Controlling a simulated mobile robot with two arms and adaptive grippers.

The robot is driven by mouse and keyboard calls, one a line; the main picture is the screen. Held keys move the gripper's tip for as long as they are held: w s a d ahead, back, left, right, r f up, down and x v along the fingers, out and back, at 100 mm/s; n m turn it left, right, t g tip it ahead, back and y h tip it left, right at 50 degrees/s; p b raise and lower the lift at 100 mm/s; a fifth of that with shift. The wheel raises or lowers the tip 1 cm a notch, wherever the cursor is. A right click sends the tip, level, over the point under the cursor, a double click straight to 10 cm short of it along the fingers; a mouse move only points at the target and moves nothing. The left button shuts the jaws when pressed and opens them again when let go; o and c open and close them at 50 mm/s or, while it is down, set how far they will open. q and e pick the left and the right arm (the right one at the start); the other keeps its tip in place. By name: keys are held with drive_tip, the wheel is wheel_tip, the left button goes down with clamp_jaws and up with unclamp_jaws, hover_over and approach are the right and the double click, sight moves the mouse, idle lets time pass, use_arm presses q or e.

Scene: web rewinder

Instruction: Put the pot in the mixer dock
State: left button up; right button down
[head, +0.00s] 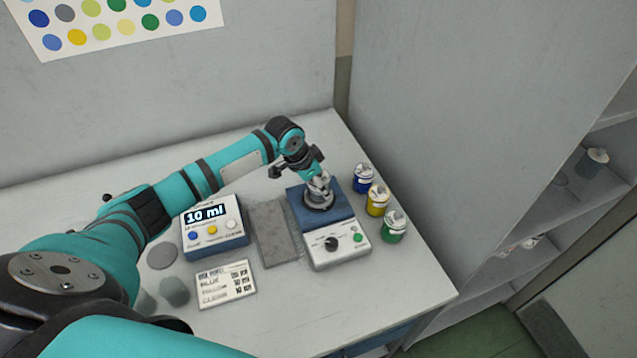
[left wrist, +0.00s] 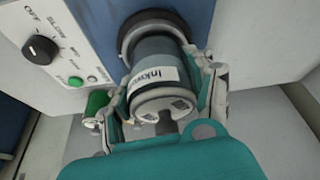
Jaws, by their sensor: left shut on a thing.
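The pot (left wrist: 160,72) is a grey-blue cylinder with a pale lid and a white label beginning "Inkwe". My left gripper (head: 318,186) is shut on it; one finger shows on each side in the left wrist view (left wrist: 165,80). The mixer (head: 340,246) has a blue top and a white front panel with a black knob and a green button. Its dock is a dark ring (left wrist: 148,18) on the blue top. The pot's far end is at this ring and looks lined up with it; how deep it sits is hidden. My right gripper is not in view.
Blue (head: 362,178), yellow (head: 377,201) and green (head: 393,227) paint pots stand close to the mixer's right. A grey pad (head: 273,233), a "10 ml" dispenser (head: 213,238) and a recipe card (head: 227,284) lie left. The front right of the table is clear.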

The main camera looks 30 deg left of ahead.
use_arm(q)
drive_tip(key=shift+f, duration=0.35)
drive_tip(key=o, duration=1.7)
drive_tip(key=shift+r, duration=0.1)
wheel_tip(320, 180, up, 11)
drive_tip(key=p, duration=1.1)
